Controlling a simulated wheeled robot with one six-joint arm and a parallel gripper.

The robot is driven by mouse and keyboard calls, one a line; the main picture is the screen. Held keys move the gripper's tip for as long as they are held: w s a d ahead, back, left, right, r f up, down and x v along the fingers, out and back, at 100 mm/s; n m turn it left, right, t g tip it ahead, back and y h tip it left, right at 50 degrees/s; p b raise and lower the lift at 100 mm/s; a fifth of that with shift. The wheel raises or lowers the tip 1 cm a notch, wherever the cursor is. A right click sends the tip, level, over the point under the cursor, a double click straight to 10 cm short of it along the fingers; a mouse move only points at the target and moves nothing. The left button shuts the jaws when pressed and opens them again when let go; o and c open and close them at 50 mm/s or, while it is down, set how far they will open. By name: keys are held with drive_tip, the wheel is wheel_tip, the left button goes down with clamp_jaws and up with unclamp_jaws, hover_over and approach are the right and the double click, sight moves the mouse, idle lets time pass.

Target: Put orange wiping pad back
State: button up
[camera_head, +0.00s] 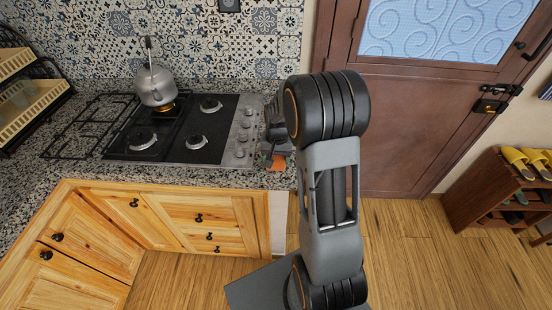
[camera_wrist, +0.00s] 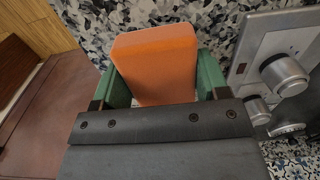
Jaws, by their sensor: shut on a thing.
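The orange wiping pad (camera_wrist: 155,62) sits between the two green fingers of my gripper (camera_wrist: 162,80) in the wrist view. The fingers press on its left and right sides. In the head view a small part of the orange pad (camera_head: 277,163) shows at the counter's front edge, just right of the stove. My gripper (camera_head: 268,160) there is mostly hidden behind my own arm. The pad is over the speckled counter (camera_wrist: 215,35); I cannot tell whether it touches the surface.
The gas stove (camera_head: 180,128) with its knobs (camera_wrist: 284,76) is close on the gripper's side. A kettle (camera_head: 155,86) stands on the back burner. A tiered rack (camera_head: 28,95) is at far left. A brown door (camera_head: 405,130) and shoe rack (camera_head: 490,190) are to the right.

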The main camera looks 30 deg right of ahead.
sight(276, 158)
drive_tip(key=shift+f, duration=0.3)
drive_tip(key=shift+f, duration=0.2)
drive_tip(key=o, duration=1.2)
wheel_tip(276, 158, up, 12)
drive_tip(key=r, duration=0.1)
drive_tip(key=s+a+r+n+t, duration=0.1)
drive_tip(key=s+a+n+t, duration=0.1)
drive_tip(key=s, duration=0.6)
drive_tip(key=s+a+r+n+t, duration=0.2)
drive_tip(key=s+a+n, duration=0.1)
drive_tip(key=s+a, duration=0.4)
drive_tip(key=shift+s+a+n, duration=0.15)
drive_tip(key=shift+s+n, duration=0.25)
